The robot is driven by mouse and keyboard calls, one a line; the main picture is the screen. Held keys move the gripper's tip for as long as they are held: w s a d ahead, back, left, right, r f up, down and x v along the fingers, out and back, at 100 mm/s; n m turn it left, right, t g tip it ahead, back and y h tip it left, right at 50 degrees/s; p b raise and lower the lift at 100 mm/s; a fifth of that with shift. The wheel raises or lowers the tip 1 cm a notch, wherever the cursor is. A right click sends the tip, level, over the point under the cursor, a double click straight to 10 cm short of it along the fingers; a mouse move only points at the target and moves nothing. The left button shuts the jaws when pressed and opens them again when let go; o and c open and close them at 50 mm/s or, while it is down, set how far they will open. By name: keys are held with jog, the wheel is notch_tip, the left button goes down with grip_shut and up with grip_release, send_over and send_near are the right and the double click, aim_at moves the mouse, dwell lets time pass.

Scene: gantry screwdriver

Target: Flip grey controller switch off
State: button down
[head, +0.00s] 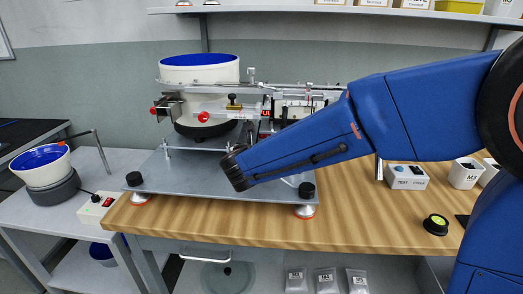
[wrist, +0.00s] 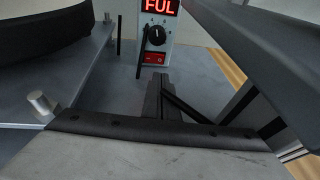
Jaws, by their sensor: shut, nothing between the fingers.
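In the wrist view a grey controller (wrist: 160,32) stands upright at the top middle. It has a red lit display reading "FUL" (wrist: 159,6), a black dial (wrist: 156,36) and a red rocker switch (wrist: 155,58) low on its face. My gripper (wrist: 158,82) is shut and empty, its tips just below the switch in the picture. I cannot tell whether they touch the controller. In the head view my blue arm reaches across the bench and hides my gripper tips and most of the controller.
A grey metal plate (head: 167,182) on the wooden bench (head: 365,222) carries a feeder bowl (head: 195,68) and a rail (head: 300,87). Another box with a red switch (head: 98,206) stands on the left table. A button box (head: 406,178) and a round black-and-yellow button (head: 436,224) sit at right.

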jog(key=shift+w+d+r, duration=0.1)
jog(key=shift+w+d, duration=0.05)
jog(key=shift+w, duration=0.7)
jog(key=shift+w+d, duration=0.1)
jog(key=shift+w, duration=0.75)
jog(key=shift+w+d, duration=0.15)
jog(key=s, duration=0.4)
jog(key=s+a, duration=0.1)
jog(key=s, duration=0.4)
jog(key=s+a+r, duration=0.1)
jog(key=s, duration=0.3)
jog(key=shift+s+a, duration=0.2)
jog(key=shift+s, duration=0.7)
jog(key=shift+s+f, duration=0.1)
